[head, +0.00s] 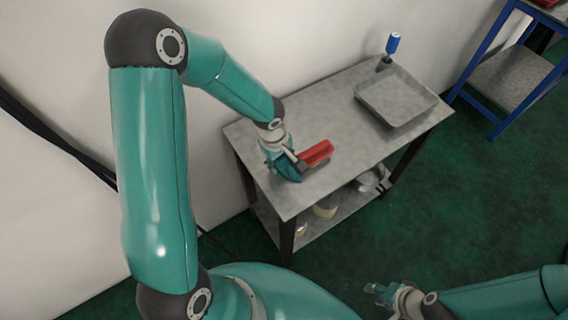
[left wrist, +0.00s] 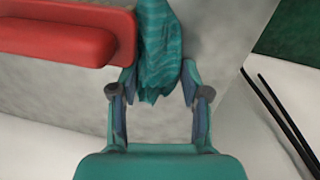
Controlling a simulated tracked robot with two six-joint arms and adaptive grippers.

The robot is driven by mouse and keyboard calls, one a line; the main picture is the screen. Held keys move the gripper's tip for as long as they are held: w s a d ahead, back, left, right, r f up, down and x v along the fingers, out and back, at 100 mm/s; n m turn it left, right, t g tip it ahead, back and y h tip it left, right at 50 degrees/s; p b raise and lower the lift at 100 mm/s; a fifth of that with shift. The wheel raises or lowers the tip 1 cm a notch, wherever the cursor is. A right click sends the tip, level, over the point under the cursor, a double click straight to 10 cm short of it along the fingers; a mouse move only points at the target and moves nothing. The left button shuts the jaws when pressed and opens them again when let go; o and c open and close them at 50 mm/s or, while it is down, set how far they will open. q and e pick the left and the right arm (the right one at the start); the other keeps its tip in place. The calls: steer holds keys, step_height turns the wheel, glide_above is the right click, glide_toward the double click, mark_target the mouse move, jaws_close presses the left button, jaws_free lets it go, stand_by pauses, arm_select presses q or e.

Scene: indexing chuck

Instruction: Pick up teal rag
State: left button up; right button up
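The teal rag (left wrist: 160,50) shows in the left wrist view as a crumpled, striped cloth beside a red object. In the head view the rag (head: 289,172) lies at the near left end of the metal table, partly hidden by my left gripper (head: 281,160). In the left wrist view my left gripper (left wrist: 158,78) is open, with one finger on each side of the rag's near end. A small gap shows by the fingers, and I cannot tell whether they touch the cloth. My right gripper (head: 377,291) is low at the bottom of the head view, away from the table, and looks open and empty.
A red object (head: 317,152) lies right beside the rag; it fills the upper left of the left wrist view (left wrist: 65,40). A grey tray (head: 397,97) and a blue-handled tool (head: 392,44) are at the table's far end. The wall (head: 290,35) runs behind the table. The tabletop's middle is clear.

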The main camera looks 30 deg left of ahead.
arm_select(q)
steer(key=shift+c, duration=1.4)
